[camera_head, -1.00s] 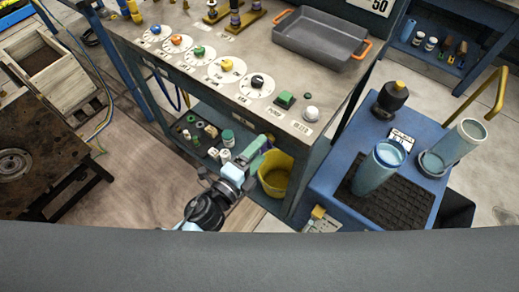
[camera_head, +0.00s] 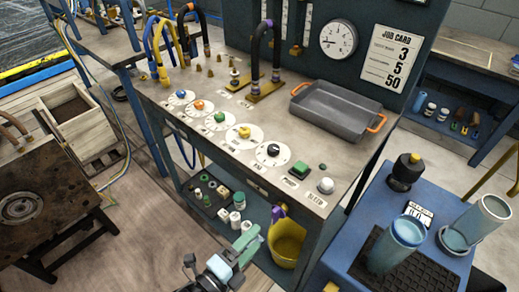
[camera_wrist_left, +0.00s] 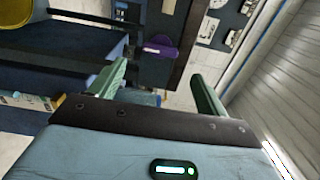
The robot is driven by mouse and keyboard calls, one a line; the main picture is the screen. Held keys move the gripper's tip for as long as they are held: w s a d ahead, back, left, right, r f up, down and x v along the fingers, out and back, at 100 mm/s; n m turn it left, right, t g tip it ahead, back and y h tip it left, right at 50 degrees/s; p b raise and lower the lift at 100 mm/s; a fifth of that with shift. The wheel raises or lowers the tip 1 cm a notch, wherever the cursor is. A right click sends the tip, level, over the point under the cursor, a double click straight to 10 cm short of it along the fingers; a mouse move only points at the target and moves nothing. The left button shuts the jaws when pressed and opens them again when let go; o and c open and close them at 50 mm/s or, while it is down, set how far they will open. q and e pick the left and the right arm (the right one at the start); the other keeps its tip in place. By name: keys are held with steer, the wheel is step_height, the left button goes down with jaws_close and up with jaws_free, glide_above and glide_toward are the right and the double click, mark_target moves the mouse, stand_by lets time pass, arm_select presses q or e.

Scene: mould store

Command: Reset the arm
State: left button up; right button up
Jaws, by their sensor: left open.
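My left gripper (camera_head: 246,246), with green fingers on a pale blue wrist, shows at the bottom middle of the head view, beside the yellow bucket and in front of the bench's lower shelf. In the left wrist view its two green fingers (camera_wrist_left: 158,88) stand wide apart with nothing between them. A purple tab (camera_wrist_left: 158,47) shows beyond the fingers there. My right gripper does not show.
The bench (camera_head: 215,100) bears coloured knobs and a grey tray (camera_head: 338,109). Its lower shelf holds small items near a yellow bucket (camera_head: 287,242). A blue cart (camera_head: 368,203) with cylinders stands at right.

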arm_select(q)
steer(key=s+a+f+n+g+y+p, duration=0.3)
steer(key=s+a+n, duration=0.4)
steer(key=s+n, duration=0.4)
steer(key=s+a+f+n+g+y+p, duration=0.2)
steer(key=s+a+f+n+y+p, duration=0.2)
steer(key=s+a+n, duration=0.4)
steer(key=s+f+n+y, duration=0.1)
steer(key=s+n, duration=0.3)
steer(key=shift+a+g+y+p, duration=0.15)
steer(key=shift+g+y+p, duration=0.15)
steer(key=shift+g, duration=0.1)
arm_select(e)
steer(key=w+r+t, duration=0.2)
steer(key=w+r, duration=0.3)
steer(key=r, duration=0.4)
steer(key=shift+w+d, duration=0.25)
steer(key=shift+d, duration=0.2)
